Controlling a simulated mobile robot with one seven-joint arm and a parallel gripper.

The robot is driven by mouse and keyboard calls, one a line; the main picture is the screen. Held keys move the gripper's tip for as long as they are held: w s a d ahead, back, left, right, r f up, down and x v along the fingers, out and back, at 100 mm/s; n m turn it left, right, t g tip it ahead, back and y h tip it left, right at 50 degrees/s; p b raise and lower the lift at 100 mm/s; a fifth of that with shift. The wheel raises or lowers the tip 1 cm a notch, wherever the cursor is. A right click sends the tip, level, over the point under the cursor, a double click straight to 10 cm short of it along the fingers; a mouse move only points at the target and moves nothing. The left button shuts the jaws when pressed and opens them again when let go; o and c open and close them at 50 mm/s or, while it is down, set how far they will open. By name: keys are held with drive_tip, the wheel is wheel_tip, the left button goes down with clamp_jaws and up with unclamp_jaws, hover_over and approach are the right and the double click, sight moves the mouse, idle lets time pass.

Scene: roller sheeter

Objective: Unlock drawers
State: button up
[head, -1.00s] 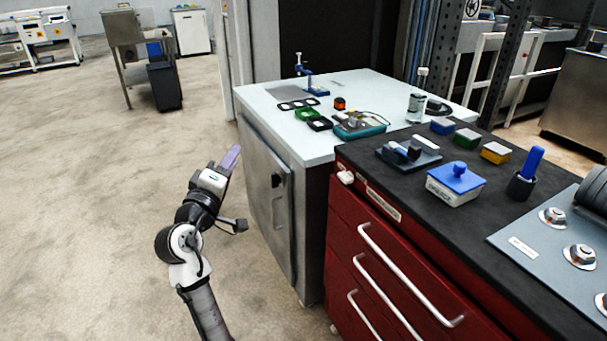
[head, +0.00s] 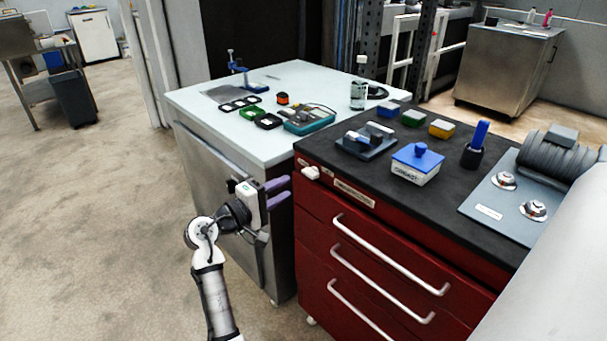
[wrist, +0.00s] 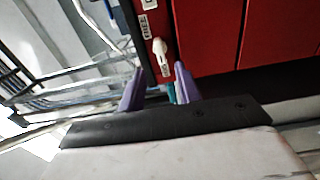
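The red drawer cabinet (head: 340,260) has several drawers with long white handles, all shut. A small white lock lever (head: 311,172) sits at the top left corner of its front. In the wrist view the lever (wrist: 160,48) lies ahead, between small white labels (wrist: 146,26); one seems to read "FREE". My gripper (head: 288,188) is left of the lever with its purple fingers pointing at the cabinet. In the wrist view my gripper (wrist: 160,70) is open, with the lever just beyond the gap between the fingertips. I see no contact.
A pale-topped cabinet (head: 190,100) with a metal door stands left of the red one, close behind my gripper. The black worktop (head: 400,205) holds a blue-lidded box (head: 416,163), small coloured blocks and a grey machine (head: 560,155). Open floor lies at left.

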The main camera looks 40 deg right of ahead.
sight(307, 176)
drive_tip(key=d, duration=0.5)
drive_tip(key=d+p, duration=0.1)
drive_tip(key=d, duration=0.2)
drive_tip(key=shift+w+d, duration=0.25)
drive_tip(key=shift+w, duration=0.1)
drive_tip(key=c, duration=0.7)
